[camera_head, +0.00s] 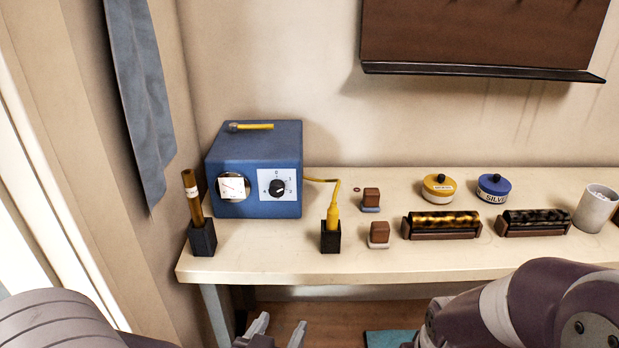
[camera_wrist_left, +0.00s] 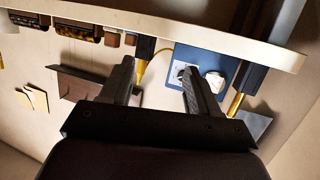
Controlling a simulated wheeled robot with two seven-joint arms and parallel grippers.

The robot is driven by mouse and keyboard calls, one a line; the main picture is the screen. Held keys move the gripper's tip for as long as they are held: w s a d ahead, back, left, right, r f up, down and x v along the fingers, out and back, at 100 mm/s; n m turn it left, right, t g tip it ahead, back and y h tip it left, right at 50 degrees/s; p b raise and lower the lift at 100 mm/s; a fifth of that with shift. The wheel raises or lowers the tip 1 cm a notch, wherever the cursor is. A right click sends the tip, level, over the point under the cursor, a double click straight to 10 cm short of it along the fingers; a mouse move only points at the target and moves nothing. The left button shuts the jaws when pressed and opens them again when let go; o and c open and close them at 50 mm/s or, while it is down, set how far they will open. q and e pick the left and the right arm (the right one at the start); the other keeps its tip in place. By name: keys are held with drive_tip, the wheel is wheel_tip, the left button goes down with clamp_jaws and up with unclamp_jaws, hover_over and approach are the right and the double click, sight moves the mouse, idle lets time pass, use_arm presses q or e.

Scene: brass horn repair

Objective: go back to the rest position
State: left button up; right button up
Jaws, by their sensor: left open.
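My left gripper (camera_head: 276,333) shows at the bottom of the head view, below and in front of the bench's front edge. Its two fingers are apart with nothing between them. In the left wrist view the same gripper (camera_wrist_left: 160,80) is open and empty, with the bench beyond it. My right arm (camera_head: 530,305) comes in at the lower right of the head view. Its gripper is out of the picture.
The bench (camera_head: 290,268) carries a blue box with a dial (camera_head: 255,170), a yellow-handled tool in a black holder (camera_head: 331,236), a brown rod in a holder (camera_head: 202,238), two small brown blocks, two tins (camera_head: 439,188), two dark racks (camera_head: 442,234) and a white cup (camera_head: 596,208). A grey cloth (camera_head: 140,95) hangs left.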

use_arm(q)
drive_tip(key=s+a+f+n+g+y, duration=0.1)
drive_tip(key=s+a+f+g+y, duration=0.15)
drive_tip(key=a+g, duration=0.35)
drive_tip(key=s+a+f+n+g+y, duration=0.1)
drive_tip(key=s+a+f+g+y, duration=0.1)
drive_tip(key=a+f+g, duration=0.3)
wheel_tip(320, 180, up, 16)
drive_tip(key=s+a+g+p, duration=0.1)
drive_tip(key=a+p, duration=0.1)
drive_tip(key=p, duration=1.3)
drive_tip(key=shift+s+a+r+n+g, duration=0.25)
drive_tip(key=shift+s+n+g, duration=0.05)
drive_tip(key=shift+s+g, duration=0.1)
use_arm(e)
wheel_tip(320, 180, up, 15)
drive_tip(key=shift+s+r, duration=0.2)
drive_tip(key=shift+s, duration=0.1)
